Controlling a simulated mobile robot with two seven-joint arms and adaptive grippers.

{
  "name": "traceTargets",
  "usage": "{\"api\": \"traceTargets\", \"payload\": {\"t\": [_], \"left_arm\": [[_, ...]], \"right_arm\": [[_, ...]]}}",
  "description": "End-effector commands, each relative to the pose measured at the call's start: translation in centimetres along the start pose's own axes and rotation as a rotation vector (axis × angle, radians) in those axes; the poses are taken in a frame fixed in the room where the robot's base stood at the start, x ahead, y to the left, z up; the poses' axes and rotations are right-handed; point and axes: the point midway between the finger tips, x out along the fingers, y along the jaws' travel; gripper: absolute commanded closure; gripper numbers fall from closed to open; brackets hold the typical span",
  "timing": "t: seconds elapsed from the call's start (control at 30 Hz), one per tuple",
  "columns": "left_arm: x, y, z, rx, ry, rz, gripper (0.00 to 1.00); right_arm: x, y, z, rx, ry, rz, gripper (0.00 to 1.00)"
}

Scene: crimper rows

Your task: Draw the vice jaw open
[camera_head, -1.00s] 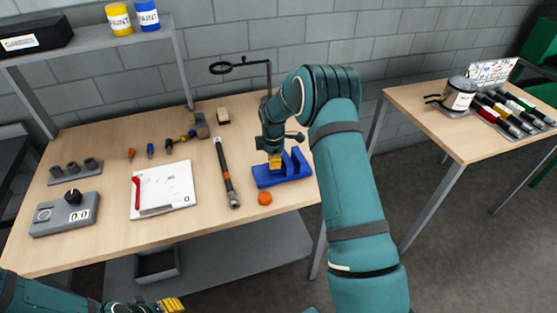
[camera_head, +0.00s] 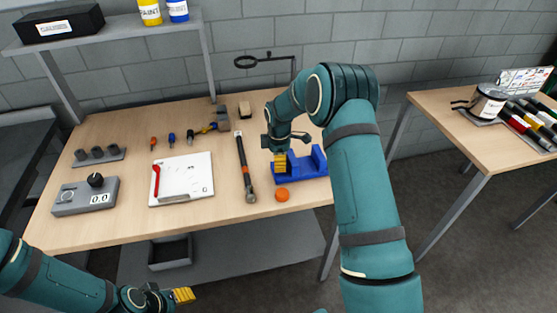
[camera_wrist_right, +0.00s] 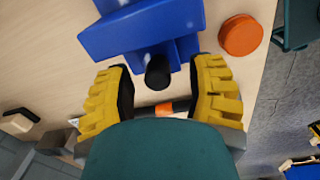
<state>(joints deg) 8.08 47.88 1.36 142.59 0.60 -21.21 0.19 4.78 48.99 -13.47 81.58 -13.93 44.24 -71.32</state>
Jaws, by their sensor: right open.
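The blue vice (camera_head: 312,168) sits at the right part of the workbench, partly hidden by my right arm. In the right wrist view, the vice's blue body (camera_wrist_right: 150,30) fills the top, and a dark round handle end (camera_wrist_right: 158,72) sticks out from it toward me. My right gripper (camera_head: 280,165) is at the vice's left side, pointing down. Its yellow fingers (camera_wrist_right: 162,95) are apart, one on each side of the handle end, with gaps visible on both sides. My left gripper (camera_head: 184,295) is low in front of the bench, away from the vice; its opening is unclear.
An orange round object (camera_head: 282,195) lies just in front of the vice. A magnifier arm (camera_head: 265,61) rises behind.

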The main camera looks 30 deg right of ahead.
Motion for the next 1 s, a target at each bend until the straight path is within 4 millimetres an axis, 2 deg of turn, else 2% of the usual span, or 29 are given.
{"api": "traceTargets", "payload": {"t": [0.17,0.4,0.6,0.8,1.0], "left_arm": [[0.0,0.0,0.0,0.0,0.0,0.0,0.53],[0.0,0.0,0.0,0.0,0.0,0.0,0.53],[0.0,0.0,0.0,0.0,0.0,0.0,0.53],[0.0,0.0,0.0,0.0,0.0,0.0,0.53],[0.0,0.0,0.0,0.0,0.0,0.0,0.53]], "right_arm": [[-2.0,0.1,0.0,-0.001,0.001,0.004,0.45],[-7.0,0.1,-0.1,-0.001,0.002,0.004,0.45],[-10.2,0.0,-0.2,-0.001,0.002,0.002,0.45],[-11.7,-0.1,-0.2,-0.001,0.001,0.0,0.45],[-11.9,-0.1,-0.2,-0.002,0.001,-0.001,0.45]]}}
